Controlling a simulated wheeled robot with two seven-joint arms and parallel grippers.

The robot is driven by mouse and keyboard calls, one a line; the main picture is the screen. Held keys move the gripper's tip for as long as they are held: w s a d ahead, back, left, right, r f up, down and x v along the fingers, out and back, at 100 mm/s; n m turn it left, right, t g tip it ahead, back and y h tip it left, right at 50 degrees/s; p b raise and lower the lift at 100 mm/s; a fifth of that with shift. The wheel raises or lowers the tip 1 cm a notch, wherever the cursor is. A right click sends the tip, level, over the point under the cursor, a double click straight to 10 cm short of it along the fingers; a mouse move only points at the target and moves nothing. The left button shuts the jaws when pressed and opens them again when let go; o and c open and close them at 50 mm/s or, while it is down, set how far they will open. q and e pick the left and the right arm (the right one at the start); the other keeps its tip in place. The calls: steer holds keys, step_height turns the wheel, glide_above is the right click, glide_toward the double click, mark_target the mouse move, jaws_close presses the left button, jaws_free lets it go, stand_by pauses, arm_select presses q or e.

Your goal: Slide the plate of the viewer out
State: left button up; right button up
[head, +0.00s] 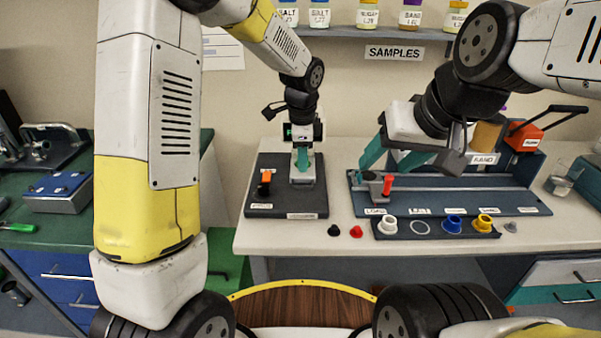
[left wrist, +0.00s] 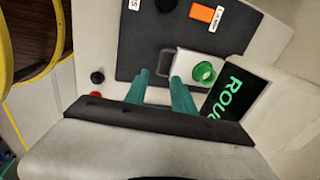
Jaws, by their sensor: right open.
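The viewer stands on a dark base (head: 268,208) at the left of the white bench. It has a white block with a green eyepiece (left wrist: 204,73), and a screen (left wrist: 236,98) with green letters. A grey loop handle (left wrist: 163,62) sticks out of the white block's side; I take it for the plate's handle. My left gripper (head: 302,160) is over the viewer, its teal fingers (left wrist: 159,78) apart and empty, their tips close to the handle. I cannot tell whether they touch it. My right gripper (head: 392,165) is open above a rail at the right, near a red knob (head: 388,184).
The viewer base carries an orange lamp switch (left wrist: 203,13) and a black knob (left wrist: 166,4). A black and a red cap (head: 356,231) lie on the bench front. A dark tray (head: 384,235) holds coloured rings. An orange-red tool (head: 525,135) stands back right; a sample shelf hangs above.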

mark_target(304, 186)
arm_select(q)
steer(key=shift+m, duration=0.3)
steer(key=f, duration=0.3)
steer(key=w+f, duration=0.1)
steer(key=f, duration=0.4)
steer(key=shift+w+d+f, duration=0.3)
steer(key=shift+f, duration=0.1)
jaws_close()
steer(key=shift+r, duration=0.1)
stand_by(0.7)
